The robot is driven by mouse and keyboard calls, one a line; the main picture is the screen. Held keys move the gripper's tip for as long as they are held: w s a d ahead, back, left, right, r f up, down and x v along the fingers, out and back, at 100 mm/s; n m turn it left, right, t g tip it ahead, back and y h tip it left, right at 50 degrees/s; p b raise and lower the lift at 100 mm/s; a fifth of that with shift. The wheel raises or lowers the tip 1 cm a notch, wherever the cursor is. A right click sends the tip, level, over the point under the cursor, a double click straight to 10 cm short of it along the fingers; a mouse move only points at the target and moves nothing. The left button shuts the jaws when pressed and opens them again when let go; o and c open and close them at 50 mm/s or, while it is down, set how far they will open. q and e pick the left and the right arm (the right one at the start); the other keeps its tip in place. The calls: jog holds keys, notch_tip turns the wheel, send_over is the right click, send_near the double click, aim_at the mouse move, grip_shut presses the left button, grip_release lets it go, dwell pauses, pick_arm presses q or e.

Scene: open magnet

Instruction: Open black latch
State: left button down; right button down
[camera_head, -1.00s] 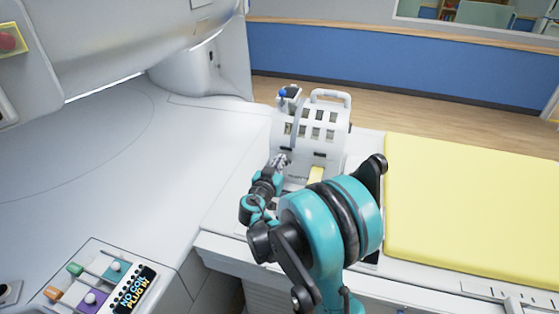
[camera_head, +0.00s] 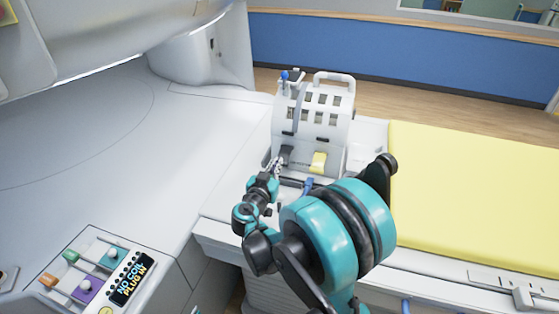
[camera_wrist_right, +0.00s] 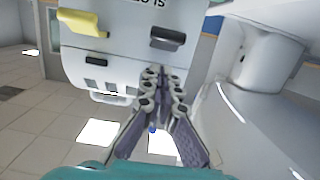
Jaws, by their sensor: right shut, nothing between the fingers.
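The black latch (camera_head: 286,154) is on the lower front of a white slotted coil housing (camera_head: 340,125), left of a yellow latch (camera_head: 318,162). In the right wrist view, the black latch (camera_wrist_right: 167,38) juts out at the top, with the yellow latch (camera_wrist_right: 82,22) to its left. My right gripper (camera_head: 276,166) is just in front of and below the black latch. In the wrist view its fingers (camera_wrist_right: 163,78) are together and empty, with a small gap visible between their tips and the latch. My left gripper is not in view.
A yellow pad (camera_head: 470,190) lies on the bed to the right. A control panel (camera_head: 95,275) with coloured plugs is at the lower left. The white scanner surface (camera_head: 110,180) on the left is clear. My right arm covers part of the bed in front of the housing.

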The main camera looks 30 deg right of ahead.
jog(key=v, duration=0.9)
jog(key=shift+s, duration=0.1)
